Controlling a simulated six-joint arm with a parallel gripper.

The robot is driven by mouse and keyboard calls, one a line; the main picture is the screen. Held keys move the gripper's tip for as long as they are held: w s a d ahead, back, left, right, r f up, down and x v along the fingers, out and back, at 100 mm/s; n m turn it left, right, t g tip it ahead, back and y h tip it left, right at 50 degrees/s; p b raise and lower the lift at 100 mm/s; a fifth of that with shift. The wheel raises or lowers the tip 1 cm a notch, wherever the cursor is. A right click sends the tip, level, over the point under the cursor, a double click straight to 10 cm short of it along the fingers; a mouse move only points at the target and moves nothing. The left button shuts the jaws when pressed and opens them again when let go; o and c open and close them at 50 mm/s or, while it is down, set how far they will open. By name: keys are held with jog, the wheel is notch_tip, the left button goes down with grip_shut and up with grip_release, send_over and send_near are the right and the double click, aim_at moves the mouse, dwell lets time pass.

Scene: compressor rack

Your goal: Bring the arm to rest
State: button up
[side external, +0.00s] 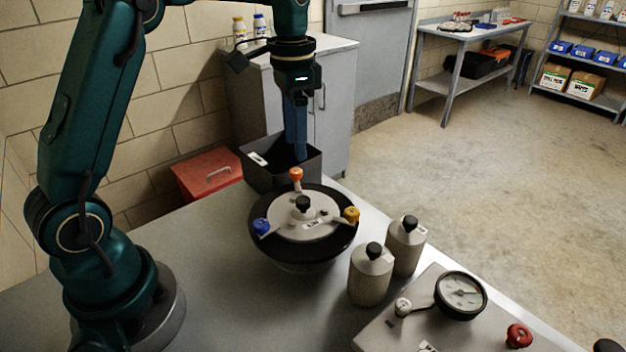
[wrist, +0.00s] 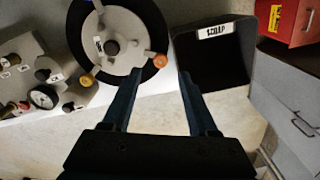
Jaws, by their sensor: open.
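My gripper (side external: 298,155) points straight down on my arm, with its blue fingers at the dark bin in the side view. In the wrist view its two fingers (wrist: 157,75) stand apart with nothing between them. The dark bin (wrist: 240,60), with a white label that seems to read SCRAP, lies to the right of the fingers there. The round black-rimmed unit (side external: 258,246) lies to their left in the wrist view (wrist: 80,50). Whether the fingertips are inside the bin or above it, I cannot tell.
Two grey bottles with black caps (side external: 371,278) (side external: 405,248) stand right of the round unit. A panel with a gauge (side external: 461,295) and a red knob (side external: 518,336) is at front right. A red box (side external: 207,180) and grey cabinet (side external: 335,110) stand behind. The bench's left front is clear.

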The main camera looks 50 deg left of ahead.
jog(key=s+d+r+t, duration=0.4)
jog(key=s+d+r, duration=0.1)
jog(key=s+r, duration=0.35)
jog(key=s+d+f+n+t, duration=0.1)
jog(key=s+f+n, duration=0.3)
jog(key=s+f, duration=0.3)
jog(key=shift+s+d+t, duration=0.3)
jog(key=shift+s+d, duration=0.05)
jog(key=shift+s, duration=0.3)
